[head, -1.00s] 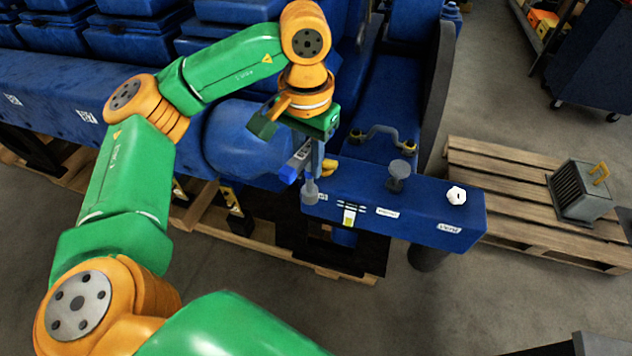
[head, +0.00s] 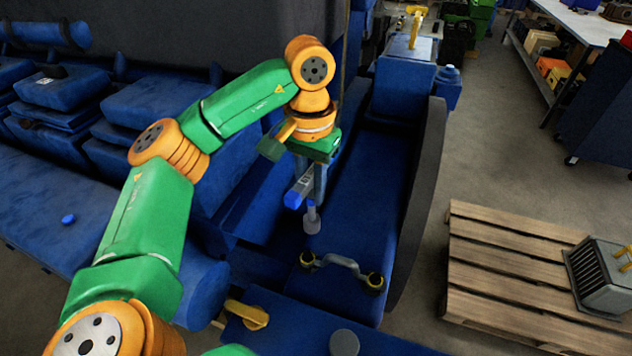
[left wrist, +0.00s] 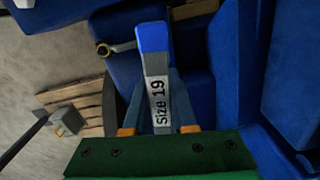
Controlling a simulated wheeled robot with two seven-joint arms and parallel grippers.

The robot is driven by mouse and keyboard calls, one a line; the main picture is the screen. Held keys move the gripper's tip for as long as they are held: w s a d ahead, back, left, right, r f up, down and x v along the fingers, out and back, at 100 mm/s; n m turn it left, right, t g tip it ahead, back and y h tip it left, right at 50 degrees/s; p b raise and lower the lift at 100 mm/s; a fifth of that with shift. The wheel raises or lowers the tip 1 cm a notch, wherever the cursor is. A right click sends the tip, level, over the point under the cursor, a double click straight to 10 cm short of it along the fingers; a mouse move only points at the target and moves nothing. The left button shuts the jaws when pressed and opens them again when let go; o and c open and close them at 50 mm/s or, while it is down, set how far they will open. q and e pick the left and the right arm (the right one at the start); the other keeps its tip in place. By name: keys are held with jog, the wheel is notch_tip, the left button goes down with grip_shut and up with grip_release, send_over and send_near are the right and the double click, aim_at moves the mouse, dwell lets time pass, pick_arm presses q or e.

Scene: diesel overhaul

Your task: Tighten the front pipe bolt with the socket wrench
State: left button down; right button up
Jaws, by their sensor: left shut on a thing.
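My left gripper (head: 317,188) points down, shut on the socket wrench (head: 299,191), a grey bar with a blue end and a socket hanging below. In the left wrist view the wrench (left wrist: 158,85) reads "Size 19" and lies between the fingers. The bent grey pipe (head: 343,262) with yellow ends lies on the blue engine block, below the socket in the head view. The socket looks clear of it. One yellow pipe end (left wrist: 102,48) shows at upper left in the left wrist view. I cannot make out which bolt is the front one. My right gripper is not in view.
A yellow handle (head: 247,315) and a grey knob (head: 344,342) are near the bottom edge. A dark curved guard (head: 421,200) stands right of the block. A wooden pallet (head: 500,250) with a grey finned unit (head: 603,272) is on the floor at right. Open floor lies beyond.

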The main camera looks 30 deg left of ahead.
pick_arm(q)
jog(key=f+n+b, duration=0.1)
jog(key=n+b, duration=0.2)
jog(key=n, duration=0.4)
jog(key=s+f+n+b, duration=0.1)
jog(key=n+b, duration=0.1)
jog(key=n, duration=0.5)
jog(key=f+n+b, duration=0.1)
jog(key=n+b, duration=0.2)
jog(key=n, duration=0.3)
jog(key=shift+s+f+n+b, duration=0.15)
jog(key=shift+s+n+b, duration=0.15)
jog(key=shift+n, duration=0.1)
jog(key=n, duration=0.1)
jog(key=r+n+p, duration=0.1)
jog(key=shift+n+p, duration=0.3)
jog(key=f+n, duration=0.1)
jog(key=n, duration=0.1)
jog(key=f+n+b, duration=0.1)
jog(key=n, duration=0.2)
jog(key=f+n+b, duration=0.1)
jog(key=f+n, duration=0.1)
jog(key=n, duration=0.1)
jog(key=shift+s+f, duration=0.1)
jog(key=shift+s, duration=0.15)
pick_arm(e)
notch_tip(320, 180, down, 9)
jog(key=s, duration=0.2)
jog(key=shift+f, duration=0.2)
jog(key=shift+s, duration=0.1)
